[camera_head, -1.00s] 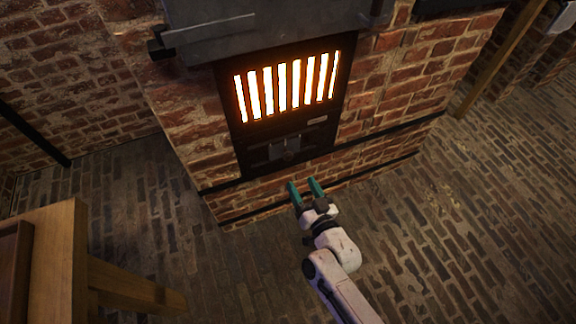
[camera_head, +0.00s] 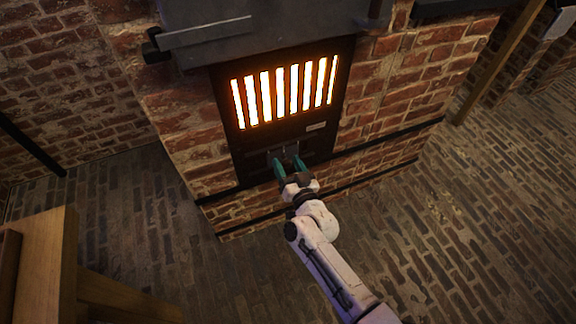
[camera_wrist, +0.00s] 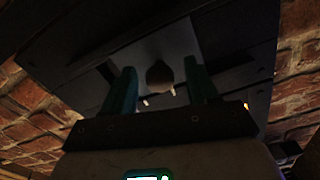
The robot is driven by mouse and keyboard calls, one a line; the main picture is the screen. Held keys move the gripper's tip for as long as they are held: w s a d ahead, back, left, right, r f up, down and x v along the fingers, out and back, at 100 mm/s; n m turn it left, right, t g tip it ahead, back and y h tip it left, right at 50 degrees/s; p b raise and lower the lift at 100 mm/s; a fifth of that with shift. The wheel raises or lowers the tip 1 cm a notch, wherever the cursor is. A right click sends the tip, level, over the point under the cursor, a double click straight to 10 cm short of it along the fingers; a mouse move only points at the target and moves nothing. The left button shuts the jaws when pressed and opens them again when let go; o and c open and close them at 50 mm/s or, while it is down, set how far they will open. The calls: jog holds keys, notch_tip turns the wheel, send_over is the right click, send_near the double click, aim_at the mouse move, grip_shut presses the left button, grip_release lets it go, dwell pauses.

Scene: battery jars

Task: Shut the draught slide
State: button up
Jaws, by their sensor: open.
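The draught slide (camera_head: 290,151) is a small grey plate low on the dark stove front, under the glowing grate. In the wrist view the slide (camera_wrist: 180,40) is a lighter grey plate with a round dark knob (camera_wrist: 159,75), and darker slot areas show on both sides of it. My gripper (camera_head: 289,164) is open, its two green fingers pointing at the slide. In the wrist view the fingers stand left and right of the knob, with a gap on each side. How deep the fingertips reach around the knob is hard to tell.
The fire grate (camera_head: 286,90) glows just above my gripper. The stove front is set in a brick wall (camera_head: 400,85) with dark metal bands. A wooden table (camera_head: 45,260) stands at the lower left. The brick floor (camera_head: 450,230) at right is clear.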

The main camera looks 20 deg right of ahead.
grip_shut()
dwell(0.6)
